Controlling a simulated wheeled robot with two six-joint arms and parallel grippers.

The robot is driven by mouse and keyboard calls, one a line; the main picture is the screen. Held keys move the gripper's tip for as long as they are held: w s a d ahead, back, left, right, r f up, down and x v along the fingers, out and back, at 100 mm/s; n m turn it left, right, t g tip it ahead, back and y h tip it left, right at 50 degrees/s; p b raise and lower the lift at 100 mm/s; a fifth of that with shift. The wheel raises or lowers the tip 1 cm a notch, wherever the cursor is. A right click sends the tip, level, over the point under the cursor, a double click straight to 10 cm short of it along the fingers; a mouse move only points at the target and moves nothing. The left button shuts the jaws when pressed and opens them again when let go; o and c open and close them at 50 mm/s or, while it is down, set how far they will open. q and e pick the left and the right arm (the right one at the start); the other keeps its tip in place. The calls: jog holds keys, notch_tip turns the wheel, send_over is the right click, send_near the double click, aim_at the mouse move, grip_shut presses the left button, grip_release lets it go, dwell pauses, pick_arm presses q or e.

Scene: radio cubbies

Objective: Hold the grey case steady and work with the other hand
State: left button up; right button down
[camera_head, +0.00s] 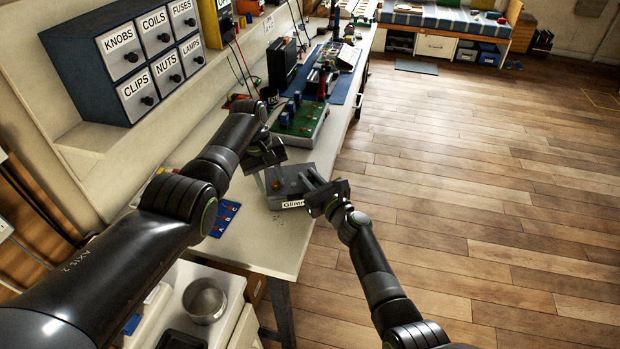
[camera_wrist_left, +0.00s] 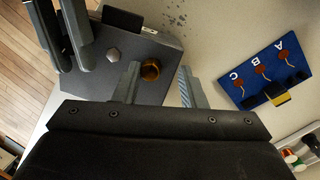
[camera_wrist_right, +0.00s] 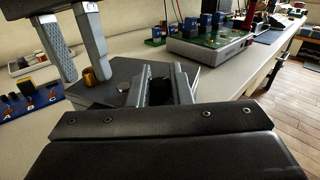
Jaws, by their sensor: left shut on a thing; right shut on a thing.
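The grey case (camera_head: 285,200), with a white label starting "Glim", lies on the bench near its front edge. In the left wrist view its top (camera_wrist_left: 177,52) carries a brass knob (camera_wrist_left: 150,70) and a small hexagonal grey piece (camera_wrist_left: 112,54). My left gripper (camera_head: 270,163) is over the case, its fingers (camera_wrist_left: 160,88) either side of the brass knob; exact contact is hard to see. My right gripper (camera_head: 318,190) is shut on the case's right end, and a dark part shows between its fingers (camera_wrist_right: 166,85). The knob also shows in the right wrist view (camera_wrist_right: 93,77).
A blue board lettered A, B, C (camera_head: 226,214) lies left of the case. A green circuit board unit (camera_head: 302,124) stands behind it. Labelled drawers (camera_head: 130,62) sit on a shelf at left. A metal bowl (camera_head: 205,301) is nearby. Wooden floor is clear at right.

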jog(key=shift+a+m+t+h, duration=0.1)
jog(key=shift+m+t+h, duration=0.2)
jog(key=shift+m+h, duration=0.35)
jog(key=c, duration=1.3)
grip_release()
jog(key=shift+c, duration=0.2)
jog(key=shift+n+y, duration=0.25)
jog(key=shift+n, duration=0.1)
jog(key=n+g+y, duration=0.2)
jog(key=y, duration=0.1)
jog(key=shift+n+g+y, duration=0.3)
jog(key=shift+n+g, duration=0.1)
jog(key=n+g+y, duration=0.3)
jog(key=g, duration=0.1)
jog(key=shift+y, duration=0.3)
jog(key=shift+n+g, duration=0.5)
jog(key=shift+g, duration=0.1)
